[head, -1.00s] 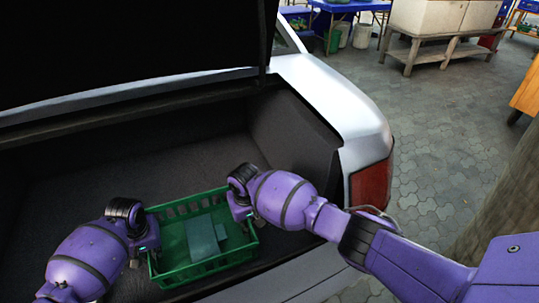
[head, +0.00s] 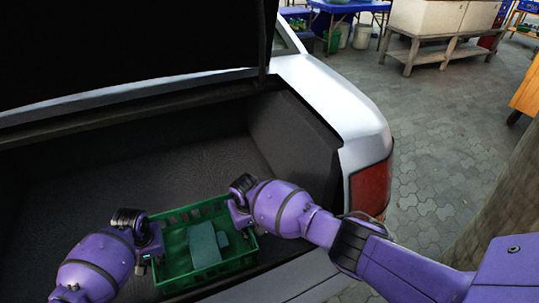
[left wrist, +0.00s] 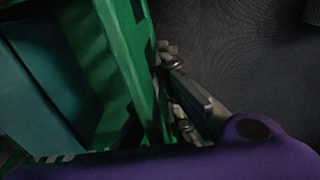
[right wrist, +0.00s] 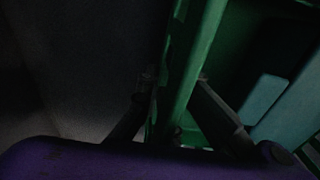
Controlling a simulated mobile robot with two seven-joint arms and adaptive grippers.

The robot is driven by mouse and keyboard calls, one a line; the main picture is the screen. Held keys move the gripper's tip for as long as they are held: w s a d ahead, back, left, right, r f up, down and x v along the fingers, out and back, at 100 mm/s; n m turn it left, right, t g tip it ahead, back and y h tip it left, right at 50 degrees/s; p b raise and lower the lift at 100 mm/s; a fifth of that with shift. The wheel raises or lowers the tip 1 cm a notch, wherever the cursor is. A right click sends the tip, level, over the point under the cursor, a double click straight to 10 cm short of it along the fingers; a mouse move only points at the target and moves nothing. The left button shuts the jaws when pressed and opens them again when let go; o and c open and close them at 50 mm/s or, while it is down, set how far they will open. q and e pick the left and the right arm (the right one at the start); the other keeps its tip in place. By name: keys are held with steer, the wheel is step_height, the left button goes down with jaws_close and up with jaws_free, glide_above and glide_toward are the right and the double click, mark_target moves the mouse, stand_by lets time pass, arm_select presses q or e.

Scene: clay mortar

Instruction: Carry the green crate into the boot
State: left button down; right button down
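The green crate (head: 205,275) is inside the dark-lined boot (head: 150,170), close to its rear sill. I cannot tell whether it touches the boot floor. A teal block-like thing (head: 205,245) lies in the crate and shows in both wrist views. My left gripper (head: 152,246) is at the crate's left wall, shut on it; in the left wrist view a finger lies along the wall's outside and the other is mostly hidden. My right gripper (head: 240,207) is shut on the right wall; in the right wrist view its fingers straddle the green wall (right wrist: 190,75).
The raised boot lid (head: 120,40) hangs over the boot at the upper left. The boot's side wall and the car's silver rear corner (head: 340,105) with a red tail light (head: 370,188) stand to the right. The boot floor behind the crate is clear.

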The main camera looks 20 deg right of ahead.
arm_select(q)
steer(key=shift+a+f, duration=0.15)
steer(key=shift+f, duration=0.1)
arm_select(e)
steer(key=shift+w+f, duration=0.1)
steer(key=shift+w, duration=0.1)
arm_select(q)
steer(key=c, duration=2)
jaws_free()
arm_select(e)
steer(key=c, duration=2)
jaws_free()
arm_select(q)
steer(key=r, duration=0.4)
steer(key=s+r, duration=0.1)
steer(key=r, duration=0.6)
steer(key=shift+s+r, duration=0.25)
steer(key=shift+r, duration=0.15)
arm_select(e)
steer(key=r, duration=0.4)
steer(key=s+r, duration=0.1)
steer(key=r, duration=0.7)
steer(key=shift+s, duration=0.35)
arm_select(q)
steer(key=shift+r, duration=0.1)
